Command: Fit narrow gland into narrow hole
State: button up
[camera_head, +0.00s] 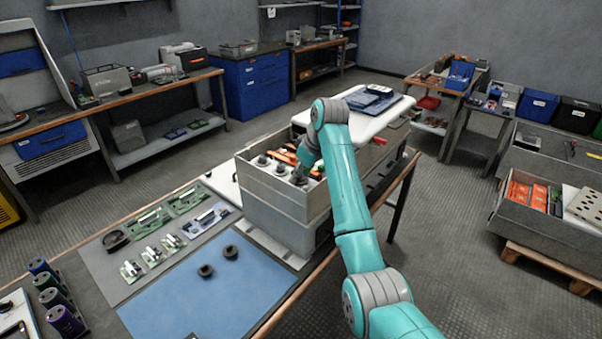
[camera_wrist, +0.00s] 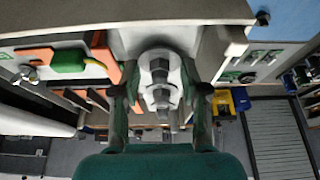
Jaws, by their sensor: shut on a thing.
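My gripper (camera_wrist: 158,97) reaches down into the open grey box (camera_head: 275,212) at its right part. In the wrist view its two dark fingers stand on either side of a light grey, stepped round piece (camera_wrist: 160,72), which appears to be the narrow gland. It is shut on this piece. The narrow hole cannot be made out in either view. Inside the box are several white round parts with dark tops (camera_head: 278,170). Two dark ring-like pieces (camera_head: 205,271) lie on the blue mat (camera_head: 180,310).
Orange parts (camera_head: 283,154) and a green-and-orange part (camera_wrist: 68,61) lie beside my gripper in the box. The box walls stand close around it. A white lid-like panel (camera_head: 345,117) carrying dark flat items is behind. Small green boards (camera_head: 154,218) lie left of the box.

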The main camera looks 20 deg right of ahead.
jog(key=shift+f, duration=0.3)
jog(key=o, duration=0.9)
jog(key=shift+f, duration=0.1)
jog(key=shift+o, duration=0.2)
